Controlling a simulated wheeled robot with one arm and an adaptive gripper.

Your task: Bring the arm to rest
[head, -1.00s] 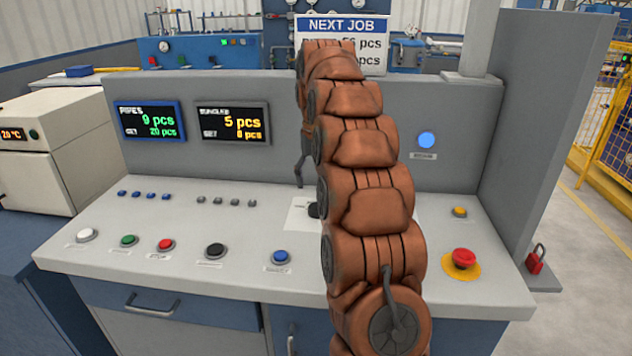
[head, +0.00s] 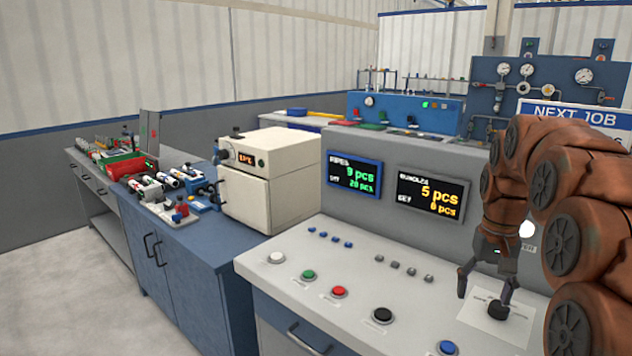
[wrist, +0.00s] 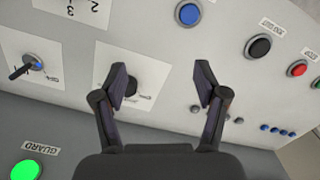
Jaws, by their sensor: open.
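My gripper (head: 487,290) is open and empty at the right of the head view, with its fingers pointing down over the console (head: 330,268). A black knob (head: 497,311) on a white label plate sits by its fingertips. In the wrist view the two open fingers (wrist: 163,85) show, with the black knob (wrist: 131,84) seen between them, nearer the left finger. I cannot tell whether a finger touches the knob. My brown arm fills the right edge of the head view.
The console has a green button (head: 308,275), a red button (head: 339,292), a black button (head: 382,315) and a blue button (head: 447,348). Displays (head: 354,175) stand behind them. A cream oven (head: 270,180) and a blue bench (head: 180,245) with parts lie left. Floor at far left is clear.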

